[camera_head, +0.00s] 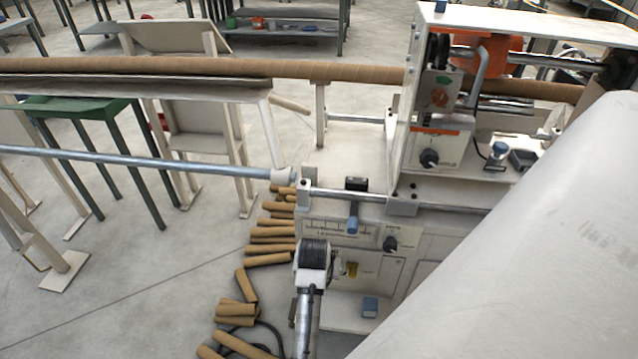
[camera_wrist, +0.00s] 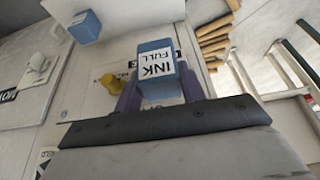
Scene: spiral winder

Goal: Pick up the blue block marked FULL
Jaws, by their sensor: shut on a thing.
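The blue block marked INK FULL (camera_wrist: 155,66) has a white label and sits between the two dark fingers of my gripper (camera_wrist: 160,88) in the wrist view. My gripper is shut on it. The label reads upside down there, and the fingers cover part of the block's sides. I cannot make out my gripper or this held block for certain in the head view.
A second blue block (camera_head: 370,307) sits on the white lower shelf (camera_head: 345,322) of the winder; it also shows in the wrist view (camera_wrist: 84,27). A yellow part (camera_wrist: 110,82) is near the held block. Several cardboard tubes (camera_head: 268,238) lie on the floor.

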